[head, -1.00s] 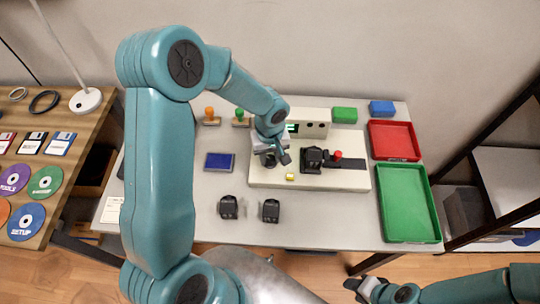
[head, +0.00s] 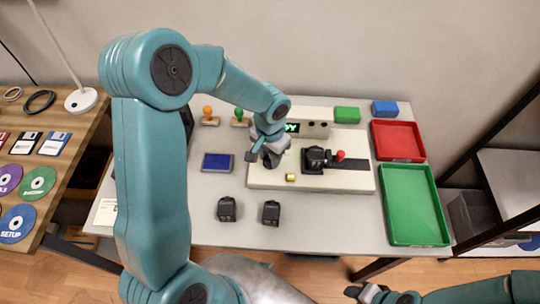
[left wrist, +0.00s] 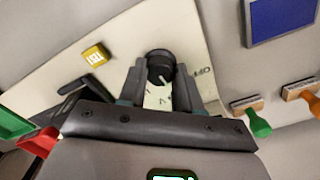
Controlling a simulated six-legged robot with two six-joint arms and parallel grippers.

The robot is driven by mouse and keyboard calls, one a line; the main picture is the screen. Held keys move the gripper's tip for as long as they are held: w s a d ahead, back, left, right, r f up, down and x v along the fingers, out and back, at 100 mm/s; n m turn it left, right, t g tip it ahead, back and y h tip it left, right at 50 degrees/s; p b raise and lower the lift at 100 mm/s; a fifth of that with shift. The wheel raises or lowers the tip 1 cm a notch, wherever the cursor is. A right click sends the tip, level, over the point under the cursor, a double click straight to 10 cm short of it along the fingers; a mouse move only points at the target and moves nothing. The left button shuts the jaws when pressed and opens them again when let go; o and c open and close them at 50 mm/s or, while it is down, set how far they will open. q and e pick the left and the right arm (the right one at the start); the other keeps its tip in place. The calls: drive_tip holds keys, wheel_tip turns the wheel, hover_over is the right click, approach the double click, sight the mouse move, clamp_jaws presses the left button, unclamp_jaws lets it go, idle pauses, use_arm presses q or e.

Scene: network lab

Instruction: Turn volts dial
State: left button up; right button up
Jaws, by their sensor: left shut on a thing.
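The volts dial (left wrist: 160,68) is a black round knob with a white pointer line on the cream panel (left wrist: 125,38), seen in the left wrist view. OFF and V marks are printed beside it. My left gripper (left wrist: 162,78) is shut on the dial, one finger on each side. In the head view the left gripper (head: 262,157) is over the left part of the panel (head: 330,182) and mostly hides the dial. A lit green display (head: 292,128) shows behind it. My right gripper (head: 366,294) is low at the bottom edge, away from the panel; its jaws are unclear.
A black lever unit with a red knob (head: 340,155) and a yellow block (head: 291,177) are on the panel. A blue pad (head: 217,162) and stamps (head: 209,117) are left. Red (head: 397,141) and green (head: 414,205) trays are right.

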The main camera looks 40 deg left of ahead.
sight(270, 158)
use_arm(q)
drive_tip(key=m, duration=0.3)
drive_tip(key=shift+m, duration=1.8)
drive_tip(key=o, duration=1)
drive_tip(key=shift+o, duration=0.2)
drive_tip(key=shift+r, duration=0.1)
wheel_tip(270, 158, up, 16)
drive_tip(key=shift+p, duration=0.45)
drive_tip(key=shift+r, duration=0.1)
